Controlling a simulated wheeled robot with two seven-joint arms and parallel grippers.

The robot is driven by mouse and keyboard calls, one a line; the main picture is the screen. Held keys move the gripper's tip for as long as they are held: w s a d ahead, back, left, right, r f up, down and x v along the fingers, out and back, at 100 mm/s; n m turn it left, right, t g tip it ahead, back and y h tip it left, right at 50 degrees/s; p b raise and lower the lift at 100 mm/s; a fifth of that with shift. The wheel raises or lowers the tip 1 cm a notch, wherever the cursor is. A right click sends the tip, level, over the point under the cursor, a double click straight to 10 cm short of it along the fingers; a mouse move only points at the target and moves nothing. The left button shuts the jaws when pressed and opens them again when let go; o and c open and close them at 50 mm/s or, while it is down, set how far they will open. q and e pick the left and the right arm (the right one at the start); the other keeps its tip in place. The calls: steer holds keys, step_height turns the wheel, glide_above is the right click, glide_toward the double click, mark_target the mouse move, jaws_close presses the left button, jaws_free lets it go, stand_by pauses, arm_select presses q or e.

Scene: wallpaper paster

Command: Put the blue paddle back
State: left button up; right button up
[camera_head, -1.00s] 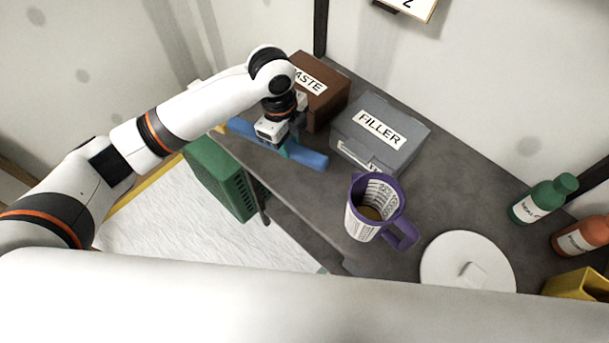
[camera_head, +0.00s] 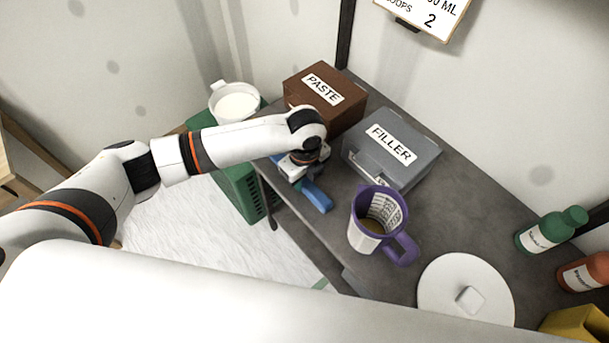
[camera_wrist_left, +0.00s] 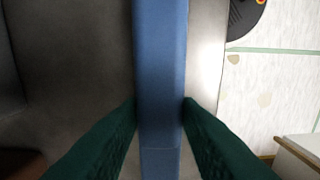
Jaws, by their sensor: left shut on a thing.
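The blue paddle (camera_head: 317,197) is at the left edge of the grey worktop, below the brown box. My left gripper (camera_head: 297,178) is shut on it, mostly hidden under my own wrist in the head view. In the left wrist view the paddle (camera_wrist_left: 160,70) runs lengthwise between the two dark green fingers (camera_wrist_left: 160,115). Part of the paddle is hidden by my arm in the head view. I cannot tell whether it touches the worktop. My right gripper is not in view.
A brown PASTE box (camera_head: 325,98) and a grey FILLER box (camera_head: 391,155) stand behind the paddle. A purple-handled jug (camera_head: 367,238) and a round white lid (camera_head: 440,290) are to the right.

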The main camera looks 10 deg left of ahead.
arm_select(q)
steer(key=o, duration=1.1)
steer(key=shift+r, duration=0.1)
step_height(320, 180, up, 12)
steer(key=shift+s+f+b, duration=0.1)
steer(key=shift+b, duration=0.3)
steer(key=shift+d, duration=0.1)
